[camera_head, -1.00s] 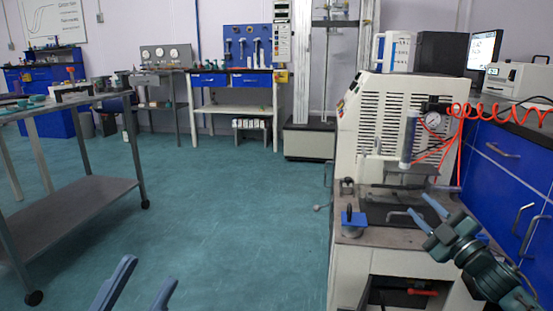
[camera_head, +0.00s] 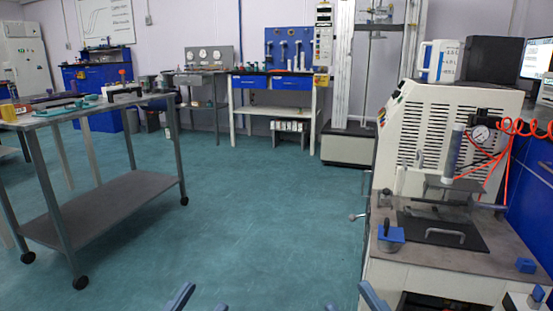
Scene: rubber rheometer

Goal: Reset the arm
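My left gripper (camera_head: 206,297) shows at the bottom edge, left of the middle. Only its blue-grey fingertips are in view, apart, with nothing seen between them. My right gripper (camera_head: 346,297) shows at the bottom edge, right of the middle. Its fingertips are also apart and nothing is seen between them. Both are over the floor in the picture, left of the rheometer (camera_head: 446,130). The rest of both arms is out of view. The white rheometer has a dark plate with a handle (camera_head: 445,237) on its worktop, and no gripper touches it.
A grey wheeled cart (camera_head: 105,192) with items on top stands at the left. Orange hose (camera_head: 520,127) hangs at the right. The green floor (camera_head: 270,215) between is clear.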

